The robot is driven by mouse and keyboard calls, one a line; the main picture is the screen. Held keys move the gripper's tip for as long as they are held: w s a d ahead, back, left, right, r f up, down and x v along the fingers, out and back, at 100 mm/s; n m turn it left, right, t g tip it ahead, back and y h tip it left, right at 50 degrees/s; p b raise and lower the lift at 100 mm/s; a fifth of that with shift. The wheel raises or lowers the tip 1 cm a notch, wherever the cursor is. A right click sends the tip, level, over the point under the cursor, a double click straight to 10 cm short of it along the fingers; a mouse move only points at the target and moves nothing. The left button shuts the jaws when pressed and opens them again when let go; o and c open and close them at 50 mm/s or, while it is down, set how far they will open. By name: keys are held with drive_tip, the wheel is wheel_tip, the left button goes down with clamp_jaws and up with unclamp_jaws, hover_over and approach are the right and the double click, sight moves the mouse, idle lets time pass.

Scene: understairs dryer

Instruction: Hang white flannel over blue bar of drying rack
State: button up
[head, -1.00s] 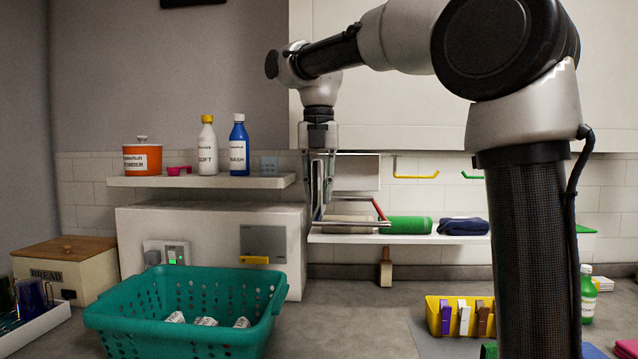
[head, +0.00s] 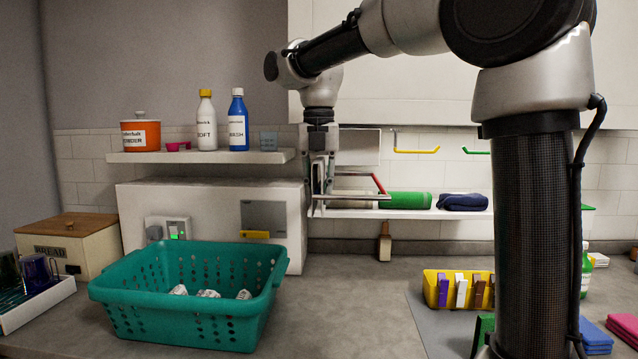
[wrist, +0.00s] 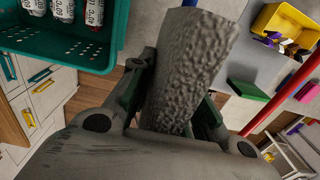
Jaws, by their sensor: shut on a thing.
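My gripper (head: 318,200) points down by the left end of the drying rack (head: 376,184). A red bar of the rack shows in the head view and as a red rod (wrist: 284,96) in the wrist view. My gripper (wrist: 168,112) is shut on the white flannel (wrist: 190,68), a rough, greyish strip that stands out from between the fingers in the wrist view. I cannot make out the flannel in the head view.
A teal basket (head: 185,315) with white items stands on the worktop at left, below my gripper. A shelf (head: 200,156) with bottles is at left. A yellow peg box (head: 432,290) stands at right.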

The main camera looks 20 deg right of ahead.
drive_tip(key=shift+f, duration=2.4)
drive_tip(key=o, duration=0.8)
drive_tip(key=shift+o, duration=0.2)
